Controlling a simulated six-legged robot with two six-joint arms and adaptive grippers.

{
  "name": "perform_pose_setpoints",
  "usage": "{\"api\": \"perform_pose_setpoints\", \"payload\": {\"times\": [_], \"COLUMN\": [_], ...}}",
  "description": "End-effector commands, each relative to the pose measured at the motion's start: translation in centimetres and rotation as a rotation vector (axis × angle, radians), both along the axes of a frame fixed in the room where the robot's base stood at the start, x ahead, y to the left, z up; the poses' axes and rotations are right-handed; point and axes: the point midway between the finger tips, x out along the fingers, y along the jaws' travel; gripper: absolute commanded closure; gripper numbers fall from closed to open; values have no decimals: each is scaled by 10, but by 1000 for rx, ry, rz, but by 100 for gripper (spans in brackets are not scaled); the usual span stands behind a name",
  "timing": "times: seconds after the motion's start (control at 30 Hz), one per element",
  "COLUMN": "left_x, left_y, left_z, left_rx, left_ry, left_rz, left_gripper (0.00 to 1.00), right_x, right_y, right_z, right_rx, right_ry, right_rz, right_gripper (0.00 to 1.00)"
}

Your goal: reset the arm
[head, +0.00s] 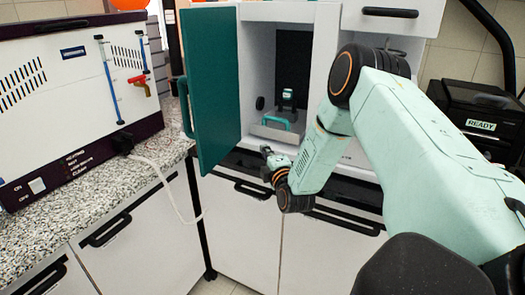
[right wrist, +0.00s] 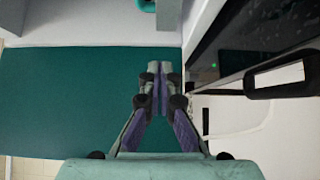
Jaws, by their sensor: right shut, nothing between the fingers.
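My right arm reaches in from the right of the head view. My right gripper (head: 266,151) is in front of the white cabinet machine (head: 258,45), just below its open compartment. In the right wrist view the fingers of my right gripper (right wrist: 160,88) meet at their tips, shut with nothing between them. The teal door (head: 212,85) of the cabinet stands open to the left of the gripper, and it fills the left of the right wrist view (right wrist: 60,100). My left gripper is not in view.
Inside the compartment is a grey holder with a teal handle (head: 273,121). A speckled counter (head: 100,195) with a white heating unit (head: 45,85) stands at left. A white cable (head: 170,185) hangs off its edge. A black device (head: 475,115) reading READY stands at right.

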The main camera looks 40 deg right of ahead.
Motion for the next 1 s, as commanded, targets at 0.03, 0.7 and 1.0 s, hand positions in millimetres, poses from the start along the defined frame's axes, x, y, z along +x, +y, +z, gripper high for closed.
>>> {"api": "perform_pose_setpoints", "payload": {"times": [0.03,0.7,1.0], "left_x": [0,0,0], "left_y": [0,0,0], "left_z": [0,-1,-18], "left_rx": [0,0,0], "left_ry": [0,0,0], "left_rz": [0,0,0], "left_gripper": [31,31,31], "right_x": [-2,-29,-123], "right_y": [1,37,144], "right_z": [0,-65,-182], "right_rx": [1,700,1332], "right_ry": [0,19,281], "right_rz": [-1,-50,-304], "right_gripper": [100,100,100]}}
